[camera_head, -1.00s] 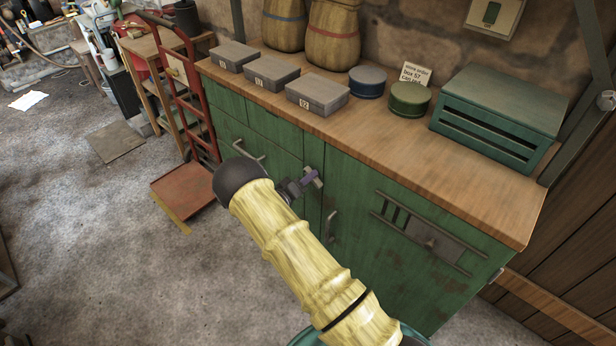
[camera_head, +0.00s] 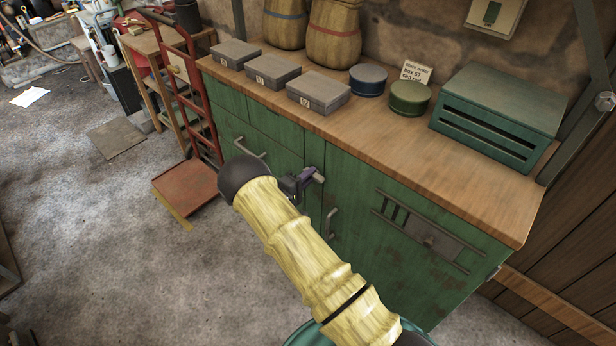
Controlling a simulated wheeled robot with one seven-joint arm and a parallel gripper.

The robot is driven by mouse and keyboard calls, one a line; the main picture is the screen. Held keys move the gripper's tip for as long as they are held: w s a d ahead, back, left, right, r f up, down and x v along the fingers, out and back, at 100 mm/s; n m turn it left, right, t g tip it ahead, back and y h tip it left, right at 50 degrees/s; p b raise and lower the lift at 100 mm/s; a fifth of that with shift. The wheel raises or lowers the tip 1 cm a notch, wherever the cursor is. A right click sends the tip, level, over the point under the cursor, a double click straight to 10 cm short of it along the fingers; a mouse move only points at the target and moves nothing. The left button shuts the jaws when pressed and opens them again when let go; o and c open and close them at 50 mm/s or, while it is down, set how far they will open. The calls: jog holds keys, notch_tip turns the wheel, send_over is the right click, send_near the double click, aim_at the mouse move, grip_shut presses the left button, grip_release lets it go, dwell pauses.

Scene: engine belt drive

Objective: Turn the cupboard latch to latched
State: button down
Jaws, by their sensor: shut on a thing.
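The green cupboard (camera_head: 400,235) stands under the wooden worktop, with its front towards me. My gripper (camera_head: 308,179) is small in the picture, at the upper left edge of the cupboard door, beside the drawers. It is shut on a small part there, which I take to be the cupboard latch; the fingers and wrist largely hide it. A purplish piece and a light tan end show at the fingertips. I cannot tell the latch's exact angle. The door looks closed, and its curved grey handle (camera_head: 330,224) is just below and right of my gripper.
Grey boxes (camera_head: 318,92), a blue round tin (camera_head: 368,80), a green tin (camera_head: 409,97), sacks and a slotted green box (camera_head: 500,112) stand on the worktop (camera_head: 440,145). A red hand truck (camera_head: 187,188) is at left. The floor in front is clear.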

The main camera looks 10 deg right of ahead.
jog(key=shift+s+f, duration=0.1)
jog(key=shift+f, duration=0.05)
jog(key=c, duration=1.4)
grip_release()
jog(key=shift+a, duration=0.15)
jog(key=v, duration=1.7)
jog(key=shift+s, duration=0.1)
